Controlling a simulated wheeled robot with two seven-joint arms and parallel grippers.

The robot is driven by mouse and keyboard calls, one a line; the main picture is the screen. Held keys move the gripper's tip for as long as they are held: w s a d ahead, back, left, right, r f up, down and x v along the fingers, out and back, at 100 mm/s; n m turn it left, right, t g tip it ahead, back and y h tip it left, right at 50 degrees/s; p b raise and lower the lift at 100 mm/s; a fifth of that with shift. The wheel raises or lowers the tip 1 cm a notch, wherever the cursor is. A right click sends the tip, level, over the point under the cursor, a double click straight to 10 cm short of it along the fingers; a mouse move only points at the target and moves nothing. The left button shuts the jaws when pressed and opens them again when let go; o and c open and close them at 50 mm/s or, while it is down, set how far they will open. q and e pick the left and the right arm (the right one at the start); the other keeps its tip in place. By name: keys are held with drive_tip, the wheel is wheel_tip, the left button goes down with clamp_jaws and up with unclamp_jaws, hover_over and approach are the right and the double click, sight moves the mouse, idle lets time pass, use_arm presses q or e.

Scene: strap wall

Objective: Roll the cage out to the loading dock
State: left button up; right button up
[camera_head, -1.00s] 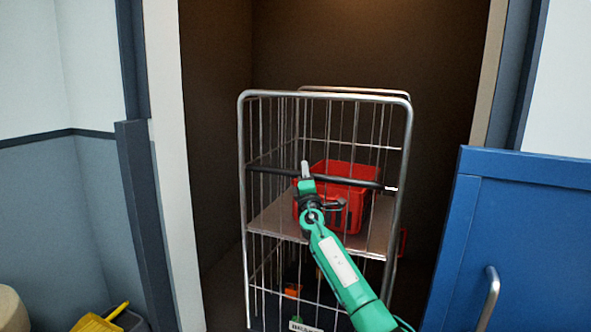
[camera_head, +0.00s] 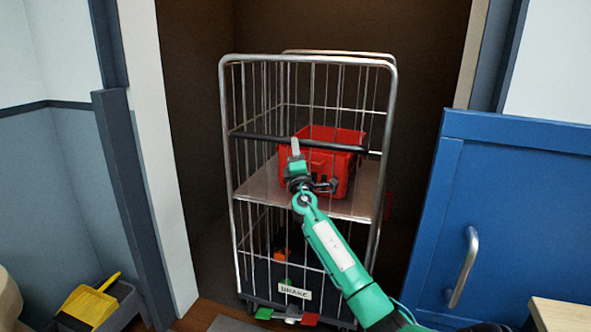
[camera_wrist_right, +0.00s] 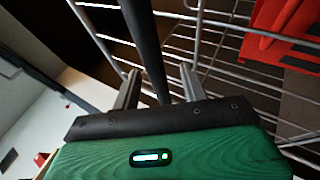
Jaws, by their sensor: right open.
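The cage (camera_head: 226,160) is a tall wire roll cage standing upright in a dark recess. A black handle bar (camera_head: 255,136) crosses its near side and also shows in the right wrist view (camera_wrist_right: 146,40). My right gripper (camera_head: 296,153) is at the handle bar. In the wrist view its fingers (camera_wrist_right: 160,76) are apart, with the bar running between them; contact is unclear. My left gripper is out of view.
A red crate (camera_head: 340,136) sits on the cage shelf (camera_head: 340,207). A blue door panel (camera_head: 500,200) with a metal handle (camera_head: 464,268) stands to the right. A pale door frame (camera_head: 160,150) borders the left. A yellow dustpan (camera_head: 88,303) lies lower left.

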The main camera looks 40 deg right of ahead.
sight(292, 136)
drive_tip(key=v, duration=0.9)
drive_tip(key=shift+s+d+r, duration=0.15)
drive_tip(key=shift+s+r, duration=0.15)
drive_tip(key=shift+s, duration=0.1)
drive_tip(key=shift+w, duration=0.1)
drive_tip(key=x, duration=0.4)
drive_tip(key=a+x, duration=0.1)
drive_tip(key=x, duration=0.4)
drive_tip(key=w+x, duration=0.1)
drive_tip(key=x, duration=0.4)
drive_tip(key=shift+w+a+r, duration=0.15)
drive_tip(key=shift+r, duration=0.05)
clamp_jaws()
